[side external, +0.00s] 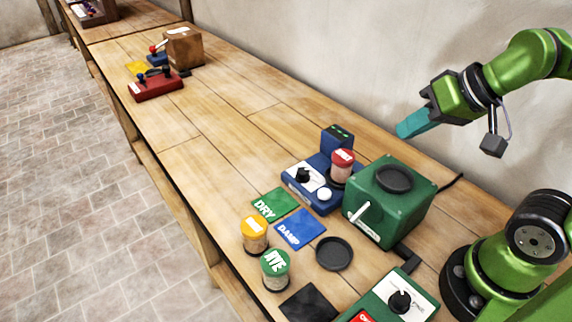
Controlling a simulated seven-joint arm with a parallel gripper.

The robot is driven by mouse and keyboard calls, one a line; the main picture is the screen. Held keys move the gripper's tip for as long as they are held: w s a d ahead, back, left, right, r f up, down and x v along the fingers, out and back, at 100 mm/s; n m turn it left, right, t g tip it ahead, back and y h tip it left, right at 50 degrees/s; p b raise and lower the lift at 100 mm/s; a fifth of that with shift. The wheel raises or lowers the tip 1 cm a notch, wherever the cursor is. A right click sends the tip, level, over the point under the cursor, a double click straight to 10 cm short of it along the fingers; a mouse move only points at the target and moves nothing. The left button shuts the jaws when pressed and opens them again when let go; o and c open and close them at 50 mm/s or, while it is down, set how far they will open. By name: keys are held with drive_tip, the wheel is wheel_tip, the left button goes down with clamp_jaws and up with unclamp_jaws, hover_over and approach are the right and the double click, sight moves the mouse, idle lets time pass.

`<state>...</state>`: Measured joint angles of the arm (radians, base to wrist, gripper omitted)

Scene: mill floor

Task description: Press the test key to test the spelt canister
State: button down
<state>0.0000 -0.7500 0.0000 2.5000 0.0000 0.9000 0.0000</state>
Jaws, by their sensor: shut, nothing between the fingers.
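A blue tester (303,197) stands on the bench, with a black knob, a white round button (324,194) at its front and a small dark display (339,132) at its back. A red-lidded canister (343,158) stands upright on it; its label is too small to read. An orange-lidded canister (255,234) and a green-lidded canister marked RYE (276,270) stand in front; the orange one's label is unreadable. I cannot tell by label which canister is spelt. My gripper (403,131), with teal fingers, is shut and empty, above and right of the tester, touching nothing.
A green box-shaped machine (404,214) with a black top and white lever stands right of the tester. A green DRY mat (273,203), a blue DAMP mat (300,229) and a black dish (333,253) lie in front. A green control box (398,298) sits lower right. The mid-bench is clear.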

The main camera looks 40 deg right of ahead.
drive_tip(key=shift+a, duration=0.1)
idle(0.7)
drive_tip(key=w+a+f+n+g+h, duration=0.4)
drive_tip(key=w+a+f+n+g, duration=0.25)
drive_tip(key=f+n, duration=0.25)
drive_tip(key=w+n+h, duration=0.2)
drive_tip(key=h, duration=0.1)
drive_tip(key=w+n+h, duration=0.3)
drive_tip(key=h, duration=0.1)
drive_tip(key=shift+w+a, duration=0.1)
drive_tip(key=shift+w, duration=0.2)
drive_tip(key=shift+f, duration=0.1)
